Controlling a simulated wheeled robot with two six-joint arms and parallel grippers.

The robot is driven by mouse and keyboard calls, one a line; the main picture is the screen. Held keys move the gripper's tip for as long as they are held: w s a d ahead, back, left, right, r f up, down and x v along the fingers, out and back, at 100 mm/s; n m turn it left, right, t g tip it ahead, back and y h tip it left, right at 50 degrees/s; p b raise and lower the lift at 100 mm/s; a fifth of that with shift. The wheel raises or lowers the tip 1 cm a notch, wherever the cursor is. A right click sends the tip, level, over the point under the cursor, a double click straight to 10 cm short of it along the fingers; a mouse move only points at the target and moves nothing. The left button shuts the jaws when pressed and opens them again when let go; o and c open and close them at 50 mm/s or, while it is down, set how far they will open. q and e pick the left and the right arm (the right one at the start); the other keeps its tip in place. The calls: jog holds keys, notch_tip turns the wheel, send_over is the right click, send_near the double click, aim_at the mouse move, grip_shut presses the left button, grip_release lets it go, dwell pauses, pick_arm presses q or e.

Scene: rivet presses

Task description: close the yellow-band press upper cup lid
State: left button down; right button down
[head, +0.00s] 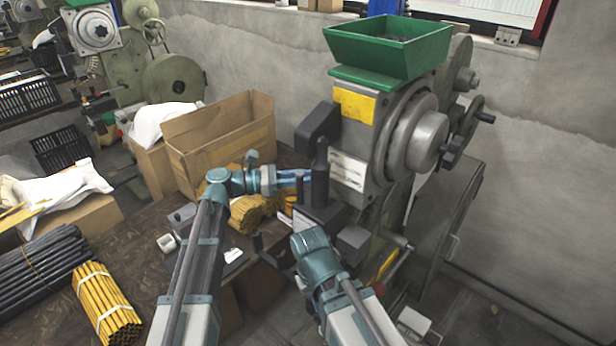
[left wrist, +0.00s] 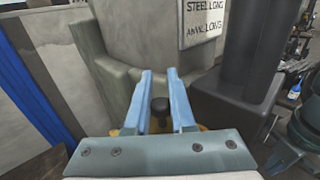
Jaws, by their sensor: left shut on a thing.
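The yellow-band press (head: 404,157) stands right of centre, with a yellow patch and a green hopper on top. My left gripper (head: 304,176) reaches in from the left at the press's near side, beside a dark upright post. In the left wrist view, its blue fingers (left wrist: 160,74) are shut on a small dark knob (left wrist: 160,106) in front of the grey press body. I cannot tell the cup lid's angle, as the fingers and post cover that area. My right arm's teal wrist (head: 311,241) is below the post; its fingers cannot be made out.
An open cardboard box (head: 222,140) stands behind my left arm. Bundled yellow rods (head: 107,305) and dark rods (head: 40,270) lie on the bench at left. A dark block (left wrist: 235,100) is close right of the fingers. A hand crank (head: 465,140) sticks out at the press's right.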

pick_arm(q)
jog(key=c, duration=0.8)
grip_release()
jog(key=shift+o, duration=0.2)
jog(key=shift+t, duration=0.3)
jog(key=s+a+n+t+y, duration=0.1)
jog(key=s+a+n+t, duration=0.15)
jog(key=a, duration=0.45)
jog(key=s+a+n+t+y, duration=0.1)
jog(key=s+a+n+t, duration=0.1)
jog(key=a+t, duration=0.3)
jog(key=s+a+f+m+g+y, duration=0.1)
jog(key=s+f+m+g+y, duration=0.1)
jog(key=f+m, duration=0.4)
jog(key=s+a+f+m+g+y, duration=0.1)
jog(key=s+f+m+g+y, duration=0.2)
jog(key=f+m+y, duration=0.3)
jog(key=s+a+f+m+g+y+b, duration=0.1)
jog(key=s+a+f+m+g+y, duration=0.1)
jog(key=f+m, duration=0.5)
jog(key=shift+s+f+g+y, duration=0.45)
jog(key=shift+s+f+y, duration=0.65)
jog(key=shift+s+f, duration=0.35)
